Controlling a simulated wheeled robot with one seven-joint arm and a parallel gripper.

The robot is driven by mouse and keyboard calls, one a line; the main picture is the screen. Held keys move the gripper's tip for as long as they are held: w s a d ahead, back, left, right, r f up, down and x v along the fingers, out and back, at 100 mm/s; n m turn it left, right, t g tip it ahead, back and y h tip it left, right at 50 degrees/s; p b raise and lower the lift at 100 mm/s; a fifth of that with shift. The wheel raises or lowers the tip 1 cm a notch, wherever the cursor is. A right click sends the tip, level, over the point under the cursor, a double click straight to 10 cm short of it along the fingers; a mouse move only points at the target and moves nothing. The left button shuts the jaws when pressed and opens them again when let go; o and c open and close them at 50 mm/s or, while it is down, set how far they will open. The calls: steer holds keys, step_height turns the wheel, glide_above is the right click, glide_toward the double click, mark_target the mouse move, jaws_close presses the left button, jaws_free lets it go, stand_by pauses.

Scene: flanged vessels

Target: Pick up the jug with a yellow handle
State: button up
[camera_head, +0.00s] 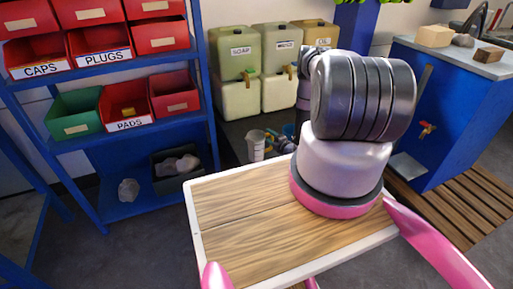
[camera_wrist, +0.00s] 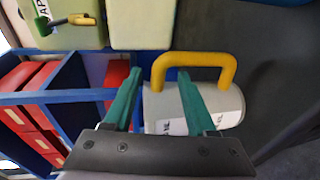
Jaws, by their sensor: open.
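The jug (camera_wrist: 228,104) shows in the wrist view as a pale grey body with white labels and a thick yellow handle (camera_wrist: 205,59). My gripper (camera_wrist: 159,74) is open with two green fingers. The left finger lies left of the jug and the right finger crosses in front of its body. One leg of the handle shows between the fingers. I cannot tell whether they touch the jug. In the camera_head view the small grey jug (camera_head: 256,147) stands low, in front of the canisters, with the gripper end beside it, partly hidden by my arm.
Pale green canisters (camera_head: 237,70) stand behind the jug. A blue shelf (camera_head: 120,85) with red and green bins is at left. A wood-topped surface (camera_head: 240,215) with a white rim is in front. A blue cabinet (camera_head: 455,120) stands at right.

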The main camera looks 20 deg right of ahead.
steer(key=x, duration=0.5)
steer(key=shift+w+a+r, duration=0.1)
steer(key=shift+w+a, duration=0.1)
steer(key=shift+a, duration=0.1)
jaws_close()
stand_by(1.1)
